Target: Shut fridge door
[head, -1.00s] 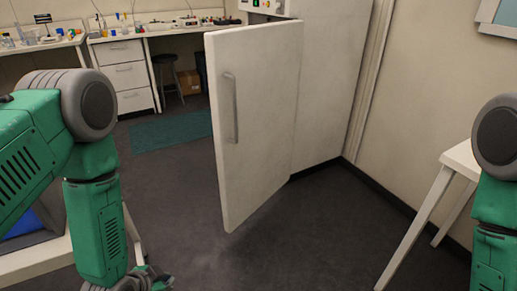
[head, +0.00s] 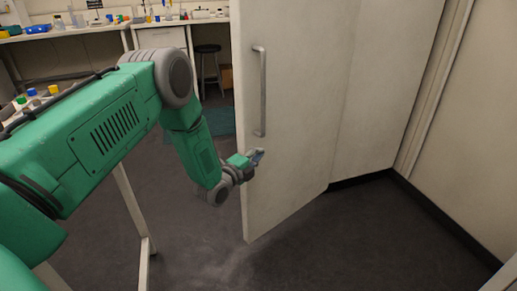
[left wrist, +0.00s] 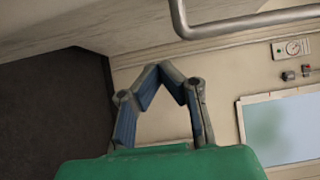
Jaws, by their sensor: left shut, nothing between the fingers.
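The white fridge door (head: 292,120) stands open in the head view, swung out from the white fridge body (head: 385,85) on its right. A grey vertical bar handle (head: 262,92) is on its face near the free edge. My left gripper (head: 258,156) is shut and empty. It is beside the door's free edge, just below the handle; whether it touches the door I cannot tell. In the left wrist view the fingertips (left wrist: 160,66) meet at a point, and the handle (left wrist: 245,22) crosses the upper right. My right gripper is not in view.
A lab bench (head: 160,38) with bottles and small items runs along the back. A dark stool (head: 209,62) stands before it. A white table leg (head: 135,225) is under my left arm. Dark floor (head: 330,250) in front of the fridge is clear.

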